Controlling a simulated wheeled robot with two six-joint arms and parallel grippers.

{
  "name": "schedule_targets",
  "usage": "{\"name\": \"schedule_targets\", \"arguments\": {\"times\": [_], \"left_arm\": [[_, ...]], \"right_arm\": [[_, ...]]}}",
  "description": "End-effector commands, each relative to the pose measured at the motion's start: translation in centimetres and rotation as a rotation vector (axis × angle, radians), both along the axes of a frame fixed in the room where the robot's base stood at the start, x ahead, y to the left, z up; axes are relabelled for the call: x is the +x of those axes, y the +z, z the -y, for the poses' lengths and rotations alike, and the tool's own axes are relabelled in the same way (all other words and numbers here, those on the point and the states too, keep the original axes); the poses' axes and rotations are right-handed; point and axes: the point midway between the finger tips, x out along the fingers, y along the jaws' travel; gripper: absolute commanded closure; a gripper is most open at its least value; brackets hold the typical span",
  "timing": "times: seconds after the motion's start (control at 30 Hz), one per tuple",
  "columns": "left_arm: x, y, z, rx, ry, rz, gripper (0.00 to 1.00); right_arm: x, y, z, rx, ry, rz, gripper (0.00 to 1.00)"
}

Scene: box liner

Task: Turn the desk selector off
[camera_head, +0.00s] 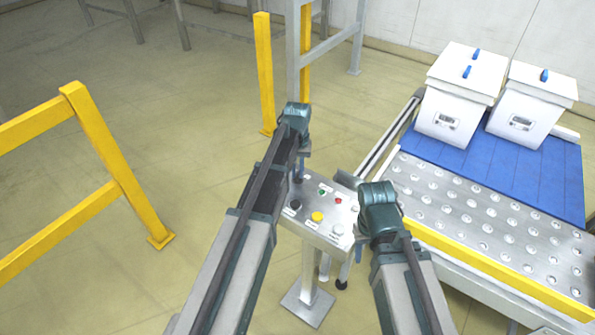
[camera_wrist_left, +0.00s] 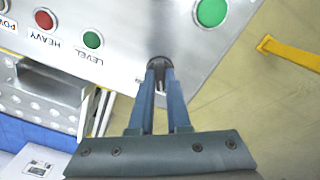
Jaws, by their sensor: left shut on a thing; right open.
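The grey control desk (camera_head: 318,240) stands on a post in the middle of the head view. In the left wrist view, the desk's panel (camera_wrist_left: 125,25) shows a dark round selector knob (camera_wrist_left: 159,62). My left gripper (camera_wrist_left: 160,72) is shut on this knob, its blue fingers on either side. In the head view my left gripper (camera_head: 298,178) is over the desk's left far corner, and the arm hides the knob. The knob's pointing direction is not clear.
A roller table (camera_head: 480,215) with two white lidded boxes stands right. A yellow railing (camera_head: 110,150) stands left.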

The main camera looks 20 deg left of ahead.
Motion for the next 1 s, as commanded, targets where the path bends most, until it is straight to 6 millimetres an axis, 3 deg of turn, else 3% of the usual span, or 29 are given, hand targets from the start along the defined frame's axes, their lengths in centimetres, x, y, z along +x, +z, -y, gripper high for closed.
{"name": "schedule_targets", "arguments": {"times": [0.2, 0.23, 0.4, 0.77, 1.0], "left_arm": [[0.0, 0.0, 0.0, 0.0, 0.002, 0.0, 1.0], [0.0, 0.0, 0.0, 0.0, 0.002, 0.0, 0.81], [0.0, 0.0, 0.0, 0.0, 0.001, 0.0, 0.55], [0.0, 0.2, 0.0, 0.0, 0.0, 0.0, 0.55], [0.0, 1.9, 0.0, 0.0, 0.0, 0.0, 0.55]], "right_arm": [[0.0, 0.0, 0.0, 0.0, 0.0, 0.0, 0.5], [0.0, 0.0, 0.0, 0.0, 0.0, 0.0, 0.5], [0.0, 0.0, 0.0, 0.0, 0.0, 0.0, 0.5], [0.0, 0.2, 0.0, 0.0, 0.0, 0.0, 0.5], [0.0, 1.9, 0.0, 0.0, 0.0, 0.0, 0.5]]}}
